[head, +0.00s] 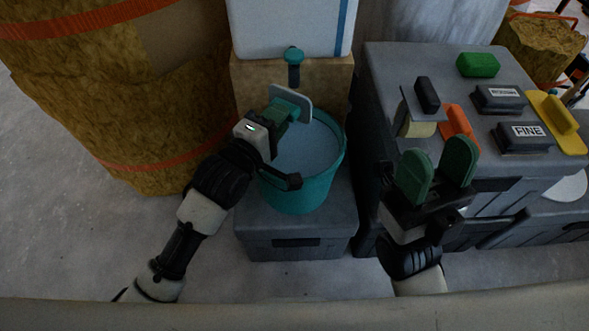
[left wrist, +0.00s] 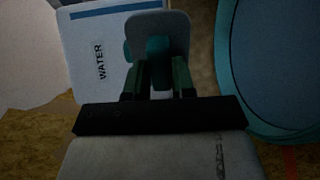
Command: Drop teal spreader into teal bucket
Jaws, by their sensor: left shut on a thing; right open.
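The teal spreader has a pale grey plate (head: 292,95) and a teal handle; it also shows in the left wrist view (left wrist: 160,24). My left gripper (head: 285,108) is shut on its handle and holds it up near the back left rim of the teal bucket. The teal bucket (head: 300,196) stands upright on a grey box, with a pale blue-grey surface inside. In the left wrist view the bucket (left wrist: 228,70) lies to the right of the spreader, apart from it in the picture. My right gripper (head: 436,174) is open and empty, right of the bucket.
A white water container (head: 290,25) with a teal tap (head: 293,55) stands behind the bucket. A grey toolbox top (head: 400,62) at right bears a green block (head: 478,65), dark floats (head: 522,137) and a yellow float (head: 556,122). Rolled insulation (head: 120,100) stands at left.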

